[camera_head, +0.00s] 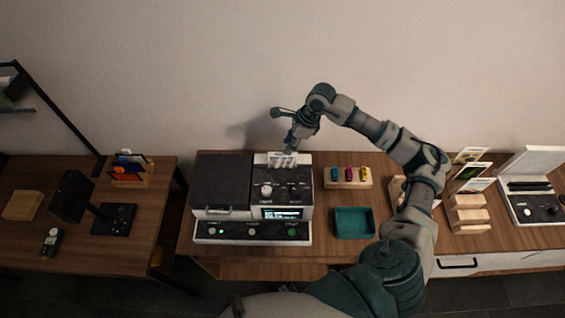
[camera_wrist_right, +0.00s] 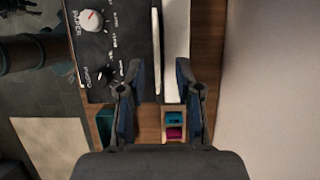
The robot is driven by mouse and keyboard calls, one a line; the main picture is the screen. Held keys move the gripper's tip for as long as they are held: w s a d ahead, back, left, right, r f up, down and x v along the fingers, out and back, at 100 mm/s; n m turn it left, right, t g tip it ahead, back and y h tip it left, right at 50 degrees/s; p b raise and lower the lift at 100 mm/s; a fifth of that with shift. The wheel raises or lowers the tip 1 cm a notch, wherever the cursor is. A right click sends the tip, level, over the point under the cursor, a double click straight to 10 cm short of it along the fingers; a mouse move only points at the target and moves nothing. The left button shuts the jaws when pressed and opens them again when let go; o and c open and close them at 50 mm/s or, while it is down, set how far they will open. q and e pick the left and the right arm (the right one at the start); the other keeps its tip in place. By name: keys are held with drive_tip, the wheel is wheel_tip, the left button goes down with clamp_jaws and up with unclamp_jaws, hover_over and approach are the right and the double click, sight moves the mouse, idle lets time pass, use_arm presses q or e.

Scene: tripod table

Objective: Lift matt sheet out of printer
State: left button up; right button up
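The printer (camera_head: 235,185) stands on the wooden table, with a dark lid on its left and a control panel with a knob and lit screen on its right. A pale sheet (camera_head: 283,160) stands up from the slot at the printer's back right. My right gripper (camera_head: 291,145) is just above that sheet, pointing down. In the right wrist view my right gripper (camera_wrist_right: 161,105) has its two fingers apart, with a white strip, likely the sheet (camera_wrist_right: 176,50), ahead between them. I cannot tell whether a finger touches it. My left gripper is not in view.
A teal tray (camera_head: 354,223) and a wooden block with coloured cartridges (camera_head: 348,178) stand right of the printer. Wooden card stands (camera_head: 468,213) and a white open-lidded device (camera_head: 533,190) are farther right. The wall (camera_head: 200,80) is close behind. A separate table (camera_head: 130,255) is at left.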

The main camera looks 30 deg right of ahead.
sight(283, 155)
drive_tip(key=shift+x, duration=1)
drive_tip(key=p+x, duration=0.1)
drive_tip(key=x, duration=0.3)
drive_tip(key=shift+f, duration=0.25)
drive_tip(key=shift+s, duration=0.1)
clamp_jaws()
